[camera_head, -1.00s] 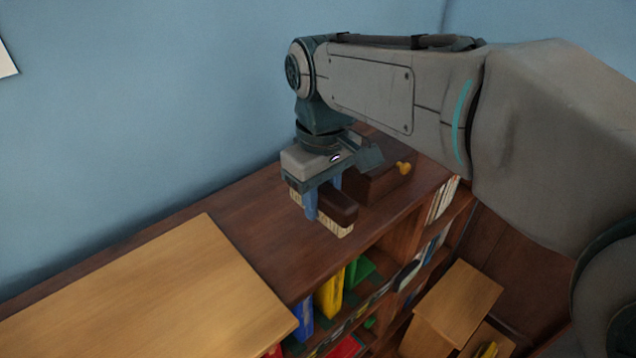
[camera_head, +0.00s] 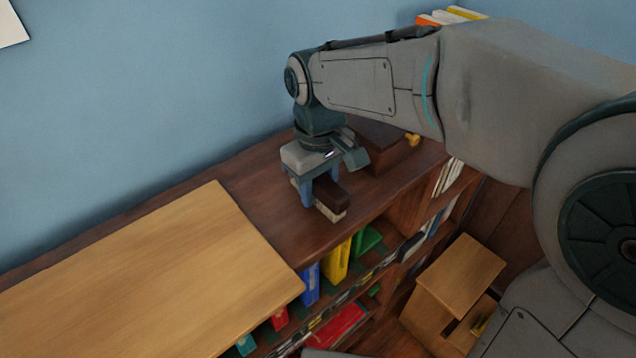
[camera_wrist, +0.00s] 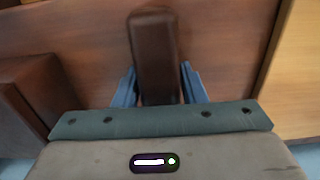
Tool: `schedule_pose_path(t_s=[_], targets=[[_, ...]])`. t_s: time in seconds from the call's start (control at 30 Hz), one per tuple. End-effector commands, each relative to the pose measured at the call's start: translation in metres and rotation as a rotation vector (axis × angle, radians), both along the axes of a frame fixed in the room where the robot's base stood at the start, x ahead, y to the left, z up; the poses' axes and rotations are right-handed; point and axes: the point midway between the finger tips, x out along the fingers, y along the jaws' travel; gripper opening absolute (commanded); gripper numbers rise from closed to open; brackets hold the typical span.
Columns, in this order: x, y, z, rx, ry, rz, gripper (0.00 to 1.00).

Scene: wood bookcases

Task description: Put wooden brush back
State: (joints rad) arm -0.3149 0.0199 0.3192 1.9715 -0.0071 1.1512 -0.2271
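The wooden brush (camera_head: 331,193) has a dark brown back and pale bristles that face down. It is low over the dark top of the bookcase (camera_head: 268,210), near its front edge; I cannot tell whether the bristles touch the surface. My gripper (camera_head: 320,190) points down, with its blue fingers on both sides of the brush, shut on it. In the wrist view, the brown back of the brush (camera_wrist: 154,55) lies between the blue fingers and extends beyond them. The near end of the brush is hidden by my gripper.
A dark wooden box (camera_head: 385,150) with a yellow knob stands right behind my gripper. A lighter wood top (camera_head: 150,280) adjoins at left. Colored books (camera_head: 335,262) fill the shelves below. A wooden step piece (camera_head: 460,275) stands in front. The blue wall is behind.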

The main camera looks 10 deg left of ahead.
Motion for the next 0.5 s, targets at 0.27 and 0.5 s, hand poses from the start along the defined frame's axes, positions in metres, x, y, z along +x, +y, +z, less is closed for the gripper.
schedule_pose_path(t_s=[0.27, 0.5], targets=[[0.000, 0.000, 0.001, 0.000, 0.000, 0.000, 0.53], [0.001, 0.001, 0.016, 0.003, -0.005, 0.000, 0.53]])
